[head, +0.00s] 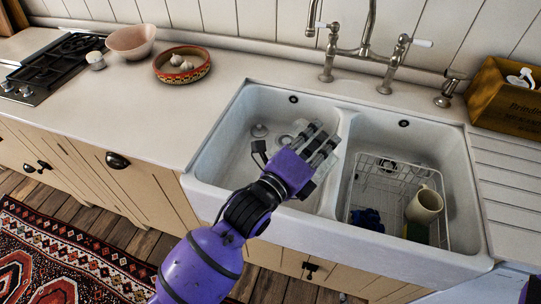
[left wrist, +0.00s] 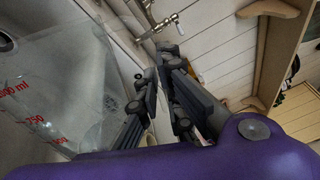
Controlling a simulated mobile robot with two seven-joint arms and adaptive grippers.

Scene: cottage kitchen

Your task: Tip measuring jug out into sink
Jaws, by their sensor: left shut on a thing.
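My left gripper (head: 316,146) is over the left basin of the white double sink (head: 187,178), near the divider. In the left wrist view its dark fingers (left wrist: 163,62) are close together. The measuring jug (left wrist: 75,85) is clear, with red volume marks, and fills the left of that view beside the fingers. My left gripper is shut on it, though the exact grip point is hard to see. In the head view the clear jug barely shows, and its tilt and contents cannot be told. My right gripper is out of view.
A wire rack (head: 362,190) with a cream mug (head: 425,205) stands in the right basin. The bridge tap (head: 362,50) rises behind the divider. A wooden box (head: 505,95) stands at the back right. A patterned bowl (head: 182,66) and a pink bowl (head: 131,40) sit left on the counter.

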